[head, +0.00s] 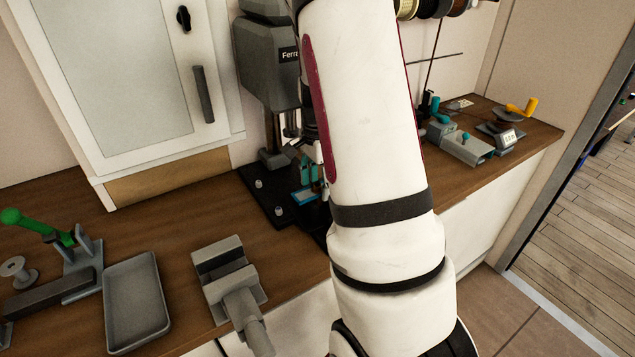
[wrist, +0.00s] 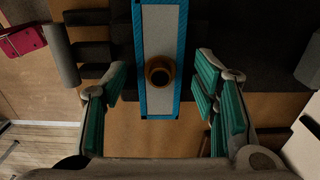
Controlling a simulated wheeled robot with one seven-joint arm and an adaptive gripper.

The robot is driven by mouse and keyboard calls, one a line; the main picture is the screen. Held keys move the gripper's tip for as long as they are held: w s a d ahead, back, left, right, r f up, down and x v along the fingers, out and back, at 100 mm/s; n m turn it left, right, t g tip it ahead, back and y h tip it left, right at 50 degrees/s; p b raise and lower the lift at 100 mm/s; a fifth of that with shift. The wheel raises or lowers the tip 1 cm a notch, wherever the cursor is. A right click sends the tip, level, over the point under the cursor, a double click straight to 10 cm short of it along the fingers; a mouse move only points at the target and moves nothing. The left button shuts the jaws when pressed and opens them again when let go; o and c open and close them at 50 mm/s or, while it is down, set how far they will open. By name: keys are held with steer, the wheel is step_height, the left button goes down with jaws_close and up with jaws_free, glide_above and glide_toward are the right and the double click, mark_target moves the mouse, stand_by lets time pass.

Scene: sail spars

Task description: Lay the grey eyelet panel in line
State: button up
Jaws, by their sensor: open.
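The grey eyelet panel (wrist: 160,35) is a narrow pale grey strip with blue edging in the wrist view. A brass-coloured eyelet ring (wrist: 160,73) with a dark hole sits near its lower end. I cannot tell whether the blue edging belongs to the panel or to a holder. My gripper (wrist: 160,88) is open, with one teal-padded finger on each side of the strip and visible gaps between. In the head view, my gripper (head: 308,168) is partly hidden behind my arm, and a small blue-edged piece (head: 305,197) shows below it on the press's dark base.
A grey press (head: 268,55) stands at the back of the wooden counter. A grey vise (head: 228,275), an empty grey tray (head: 136,300) and a green-handled tool (head: 75,250) are at left. More small tools (head: 460,145) stand at right. A white wall cabinet (head: 140,80) hangs above.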

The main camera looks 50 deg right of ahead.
stand_by(0.4)
steer(key=shift+r+p, duration=1.25)
steer(key=shift+r, duration=2.25)
steer(key=shift+s, duration=0.1)
